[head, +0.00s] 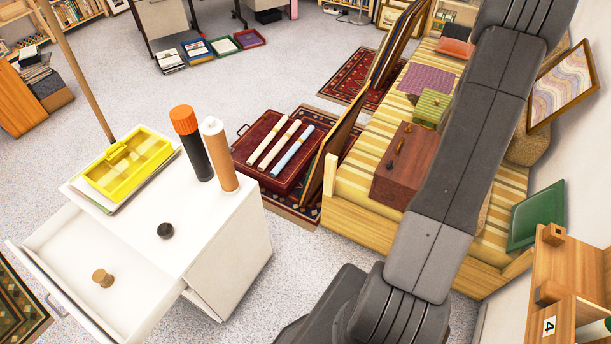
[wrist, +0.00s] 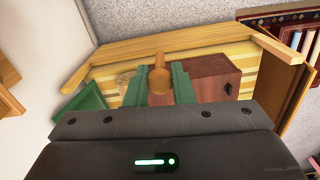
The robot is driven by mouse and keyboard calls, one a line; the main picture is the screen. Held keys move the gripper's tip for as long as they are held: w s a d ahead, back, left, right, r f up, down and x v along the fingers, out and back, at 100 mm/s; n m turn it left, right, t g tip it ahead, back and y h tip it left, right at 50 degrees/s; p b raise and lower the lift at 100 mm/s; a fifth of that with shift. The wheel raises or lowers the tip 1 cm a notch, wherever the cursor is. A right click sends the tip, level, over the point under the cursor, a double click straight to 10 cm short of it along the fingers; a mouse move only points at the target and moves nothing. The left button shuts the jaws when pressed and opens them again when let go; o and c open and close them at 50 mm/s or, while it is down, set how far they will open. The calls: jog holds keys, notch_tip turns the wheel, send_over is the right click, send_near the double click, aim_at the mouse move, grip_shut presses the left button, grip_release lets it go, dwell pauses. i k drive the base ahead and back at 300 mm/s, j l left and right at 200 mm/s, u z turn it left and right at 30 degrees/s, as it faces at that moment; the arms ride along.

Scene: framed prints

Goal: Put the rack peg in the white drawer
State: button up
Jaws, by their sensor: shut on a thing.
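In the wrist view my gripper (wrist: 160,86), with green fingers, is shut on a brown wooden rack peg (wrist: 159,75), its rounded end pointing away from the wrist. The gripper is out of the head view; only my dark arm shows there. The white drawer (head: 55,244) is pulled open at the lower left of the head view, below the white cabinet top (head: 215,219). A small wooden knob-shaped piece (head: 103,278) lies inside it. The wooden rack (head: 560,275) stands at the right edge, with a short peg (head: 553,235) on it and a "4" label.
On the cabinet are a yellow box (head: 128,165), two tall tubes (head: 220,155) and a black knob (head: 165,230). A striped bench (head: 360,200) carries a brown box (head: 405,165). A green frame (head: 536,215) leans near the wall. Grey carpet is clear before the cabinet.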

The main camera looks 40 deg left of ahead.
aim_at(129, 300)
jog(key=k+j+u, duration=0.15)
jog(key=u, duration=0.25)
jog(key=k+j+u, duration=0.25)
jog(key=u, duration=0.15)
jog(key=k+j+u, duration=0.1)
jog(key=j+u, duration=0.15)
jog(key=u, duration=0.15)
jog(key=k+j+u, duration=0.1)
jog(key=j+u, duration=0.3)
jog(key=l, duration=0.1)
